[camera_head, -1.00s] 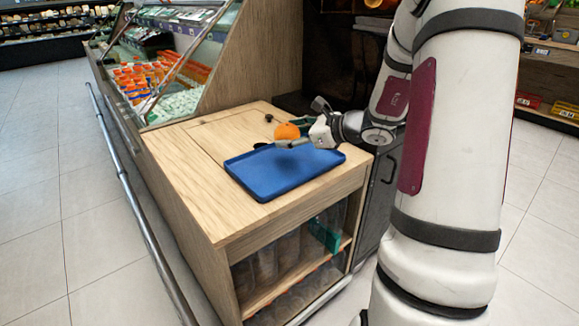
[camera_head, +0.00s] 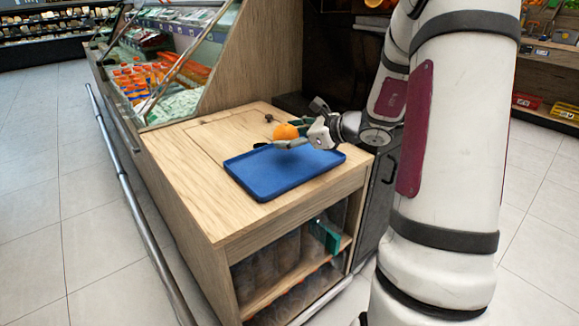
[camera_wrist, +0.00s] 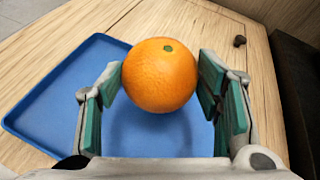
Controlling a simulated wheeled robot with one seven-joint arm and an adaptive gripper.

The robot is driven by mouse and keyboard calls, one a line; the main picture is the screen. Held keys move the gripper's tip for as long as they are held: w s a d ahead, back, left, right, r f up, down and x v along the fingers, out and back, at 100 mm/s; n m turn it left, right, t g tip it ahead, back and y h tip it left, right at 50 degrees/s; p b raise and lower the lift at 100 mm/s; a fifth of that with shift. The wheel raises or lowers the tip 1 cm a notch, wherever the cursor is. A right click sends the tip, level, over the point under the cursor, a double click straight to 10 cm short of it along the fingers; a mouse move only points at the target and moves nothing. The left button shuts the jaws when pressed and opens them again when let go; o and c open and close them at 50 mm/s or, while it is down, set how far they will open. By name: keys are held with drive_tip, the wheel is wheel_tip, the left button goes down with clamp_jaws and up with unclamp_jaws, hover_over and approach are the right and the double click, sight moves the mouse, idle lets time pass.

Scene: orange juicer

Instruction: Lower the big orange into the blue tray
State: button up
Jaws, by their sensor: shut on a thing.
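The big orange (camera_head: 285,132) is held between the fingers of my gripper (camera_head: 290,140), over the back right part of the blue tray (camera_head: 262,184). In the wrist view the orange (camera_wrist: 160,75) sits between the green finger pads of my gripper (camera_wrist: 162,88), with its stem spot facing up. The blue tray (camera_wrist: 40,105) lies flat below, and a soft shadow falls on it under the orange. The orange looks a little above the tray floor; the exact gap is hard to tell.
The tray lies on a wooden counter (camera_head: 185,165). A small dark object (camera_wrist: 239,41) is on the counter behind the tray. A sloped display case (camera_head: 180,60) stands at the back left. Shelves with bottles (camera_head: 285,262) are under the counter.

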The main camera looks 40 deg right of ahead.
sight(286, 161)
drive_tip(key=shift+f+b, duration=2.15)
drive_tip(key=shift+f, duration=0.35)
idle(1.6)
drive_tip(key=o, duration=1.3)
drive_tip(key=shift+o, duration=0.2)
